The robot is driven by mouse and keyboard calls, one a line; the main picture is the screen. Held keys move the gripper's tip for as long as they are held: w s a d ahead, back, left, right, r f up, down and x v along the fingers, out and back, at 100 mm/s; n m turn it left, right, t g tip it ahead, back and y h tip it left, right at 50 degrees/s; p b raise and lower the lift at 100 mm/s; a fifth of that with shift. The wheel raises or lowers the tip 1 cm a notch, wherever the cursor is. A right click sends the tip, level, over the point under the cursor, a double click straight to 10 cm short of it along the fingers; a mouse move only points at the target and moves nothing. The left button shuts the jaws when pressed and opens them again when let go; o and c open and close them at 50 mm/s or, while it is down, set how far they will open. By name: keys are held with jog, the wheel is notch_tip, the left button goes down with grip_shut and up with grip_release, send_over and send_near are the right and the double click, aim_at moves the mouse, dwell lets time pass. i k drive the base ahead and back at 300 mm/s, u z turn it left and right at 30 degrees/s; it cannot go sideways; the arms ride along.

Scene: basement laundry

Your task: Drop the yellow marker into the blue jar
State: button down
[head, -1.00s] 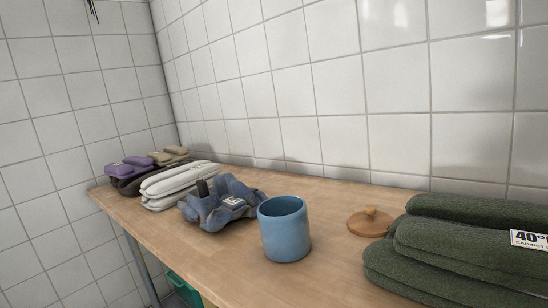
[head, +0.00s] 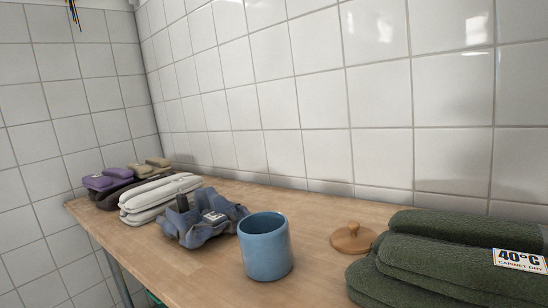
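The blue jar (head: 265,255) stands upright and open on the wooden counter, near the middle of the head view. Its inner floor is hidden by its front wall. A round wooden lid (head: 352,240) with a knob lies on the counter to its right. I see no yellow marker in this view. My gripper is not in view, so I cannot tell what it holds.
Folded white towels (head: 160,193) and purple cloths (head: 105,181) lie beyond. Green towels (head: 435,270) fill the right. Bare counter (head: 345,210) runs along the tiled wall.

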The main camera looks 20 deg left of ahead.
aim_at(276, 258)
jog(key=z, duration=0.05)
jog(key=i, duration=1.2)
jog(key=u, duration=0.15)
